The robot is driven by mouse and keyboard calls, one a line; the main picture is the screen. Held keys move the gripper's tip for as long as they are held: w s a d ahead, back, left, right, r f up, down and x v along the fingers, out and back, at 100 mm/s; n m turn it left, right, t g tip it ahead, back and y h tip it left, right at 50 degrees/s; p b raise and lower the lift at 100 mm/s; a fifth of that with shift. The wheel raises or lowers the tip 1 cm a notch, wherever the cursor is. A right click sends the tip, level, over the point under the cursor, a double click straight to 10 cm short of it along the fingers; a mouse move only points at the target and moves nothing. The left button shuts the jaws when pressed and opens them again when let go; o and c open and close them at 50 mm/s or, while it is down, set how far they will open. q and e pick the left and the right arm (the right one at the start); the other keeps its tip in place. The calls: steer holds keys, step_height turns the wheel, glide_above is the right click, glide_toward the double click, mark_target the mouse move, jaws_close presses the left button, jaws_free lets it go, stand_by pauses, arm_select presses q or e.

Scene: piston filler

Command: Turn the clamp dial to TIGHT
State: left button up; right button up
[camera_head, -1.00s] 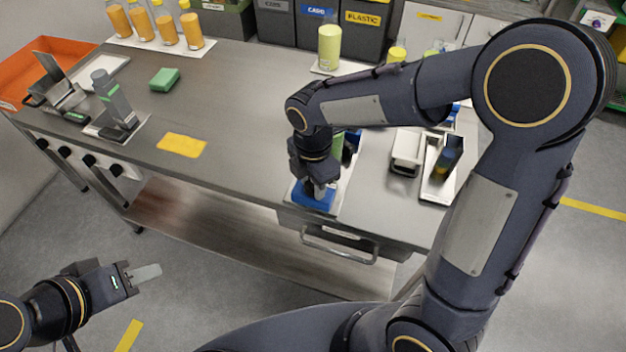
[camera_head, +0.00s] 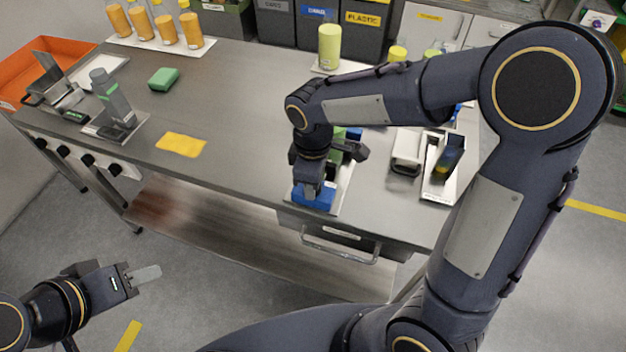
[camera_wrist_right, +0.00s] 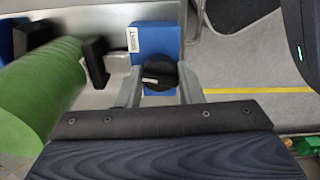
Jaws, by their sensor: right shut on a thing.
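The clamp dial (camera_wrist_right: 156,73) is a round black knob with a white mark, on a blue block (camera_wrist_right: 155,38) with a white label (camera_wrist_right: 133,40) that seems to read TIGHT. In the wrist view the mark lies toward the left of the knob, not straight at the label. The blue block also shows in the head view (camera_head: 314,198), at the front edge of the bench. My right gripper (camera_wrist_right: 155,92) is shut on the dial from above, a finger on each side. My left gripper (camera_head: 145,274) hangs empty off the bench at lower left; its finger gap is unclear.
A green cylinder (camera_wrist_right: 40,90) stands close beside my right gripper. A white-and-grey holder (camera_head: 406,150) and a tray (camera_head: 437,188) lie to the right on the bench. A yellow card (camera_head: 181,145) lies left of the middle. The bench between is mostly clear.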

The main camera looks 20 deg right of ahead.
steer(key=m, duration=0.6)
steer(key=shift+m, duration=0.3)
stand_by(0.5)
steer(key=o, duration=1)
steer(key=shift+c, duration=0.2)
steer(key=shift+r, duration=0.1)
steer(key=shift+r, duration=3.85)
steer(key=shift+d, duration=0.1)
steer(key=s+d+m+t+y, duration=0.2)
steer(key=s+d+m, duration=0.1)
steer(key=s, duration=0.5)
steer(key=s+d+m+t+y, duration=0.1)
steer(key=s+d+m+t, duration=0.2)
steer(key=s+d, duration=0.3)
steer(key=shift+s+m+t+y, duration=0.35)
steer(key=shift+s+m, duration=0.25)
steer(key=shift+s, duration=0.5)
